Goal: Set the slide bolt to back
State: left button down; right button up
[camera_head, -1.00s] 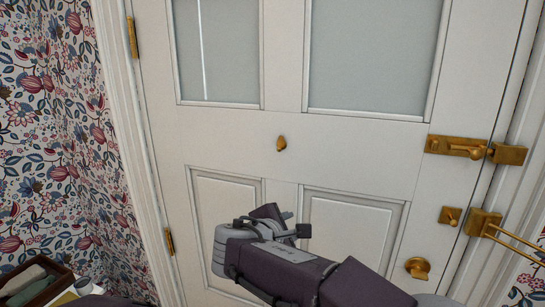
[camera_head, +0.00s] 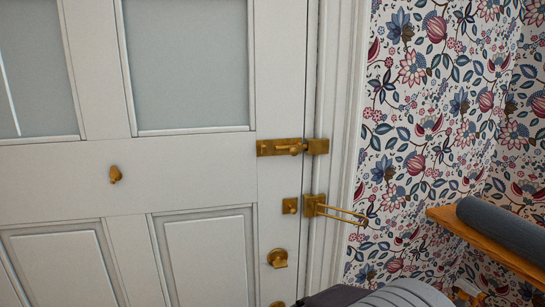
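The brass slide bolt (camera_head: 279,148) is mounted at the right edge of the white door (camera_head: 200,176), just below the level of the glass panes. Its knob sits toward the right end of its plate, and the rod reaches to the brass keeper (camera_head: 318,146) on the frame. Whether its tip is inside the keeper is too small to tell. Part of my arm shows at the bottom edge, below and right of the bolt. Neither of my grippers is in view.
Below the bolt are a small brass latch plate (camera_head: 290,206), a brass bracket with a long rod (camera_head: 318,206) and a round brass knob (camera_head: 278,258). A wooden shelf (camera_head: 500,248) with a dark grey roll (camera_head: 510,228) juts from the papered wall at right.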

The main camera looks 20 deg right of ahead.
aim_at(294, 151)
jog(key=z, duration=1.05)
